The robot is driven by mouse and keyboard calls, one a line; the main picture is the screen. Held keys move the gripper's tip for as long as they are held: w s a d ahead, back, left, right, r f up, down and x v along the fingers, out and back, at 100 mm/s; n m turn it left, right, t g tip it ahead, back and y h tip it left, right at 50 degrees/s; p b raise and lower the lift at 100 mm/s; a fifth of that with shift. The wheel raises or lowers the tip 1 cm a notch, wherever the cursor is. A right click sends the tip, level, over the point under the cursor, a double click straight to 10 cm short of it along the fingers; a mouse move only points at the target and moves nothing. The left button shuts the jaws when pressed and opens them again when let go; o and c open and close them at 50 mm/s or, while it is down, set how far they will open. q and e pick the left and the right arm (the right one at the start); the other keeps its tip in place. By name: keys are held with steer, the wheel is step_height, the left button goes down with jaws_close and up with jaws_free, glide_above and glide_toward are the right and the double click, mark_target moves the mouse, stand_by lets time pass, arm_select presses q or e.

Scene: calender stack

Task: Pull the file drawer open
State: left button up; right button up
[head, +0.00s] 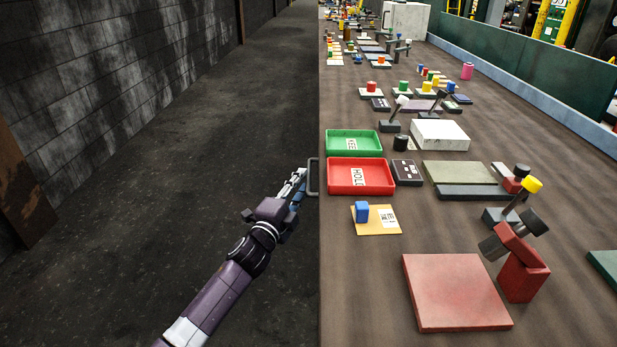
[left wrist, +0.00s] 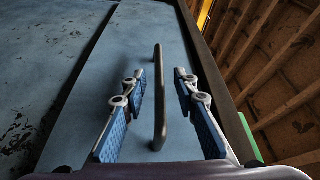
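The file drawer's front is a worn blue-grey panel (left wrist: 100,85) in the left wrist view. A dark bar handle (left wrist: 159,115) stands out from it; in the head view the handle (head: 314,178) shows at the table's left edge. My left gripper (head: 298,182) is beside this edge at the handle. In the left wrist view its blue-padded fingers (left wrist: 160,75) are open, one on each side of the bar, with gaps on both sides. My right gripper is not in view.
On the table (head: 355,275) above the handle are a red tray (head: 346,188), a green tray (head: 342,152) and a yellow card (head: 386,228) with a blue block (head: 362,212). A red arm-like fixture (head: 522,272) stands at right. The floor (head: 200,170) left of the table is clear.

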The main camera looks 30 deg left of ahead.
mark_target(309, 174)
arm_select(q)
steer(key=shift+w+a+r+b, duration=0.1)
steer(key=shift+w+b, duration=0.05)
steer(key=shift+w, duration=1.05)
steer(key=shift+w+r+b, duration=0.1)
steer(key=shift+w+b, duration=0.05)
steer(key=shift+w, duration=1.05)
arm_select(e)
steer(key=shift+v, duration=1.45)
arm_select(q)
steer(key=shift+f, duration=0.1)
jaws_close()
